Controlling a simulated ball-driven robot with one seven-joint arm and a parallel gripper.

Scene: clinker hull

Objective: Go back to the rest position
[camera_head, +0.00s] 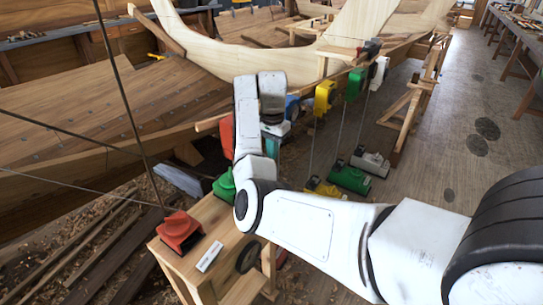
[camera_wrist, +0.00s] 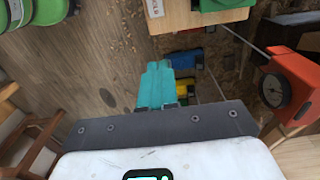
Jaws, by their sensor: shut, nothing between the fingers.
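My gripper shows in the wrist view (camera_wrist: 156,88), its teal fingers together with nothing held between them. In the head view the gripper's end (camera_head: 274,140) hangs below my white arm's wrist, close to the hull's side and beyond the small wooden bench (camera_head: 225,222). The fingertips are small and partly hidden there. No object touches the fingers as far as I can see.
A red device (camera_head: 180,231) and a green one (camera_head: 225,186) sit on the bench. Coloured units, including a yellow one (camera_head: 325,97), hang along the hull (camera_head: 205,50). A green weight (camera_head: 350,179) is near the floor. Open floor (camera_head: 440,130) lies right.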

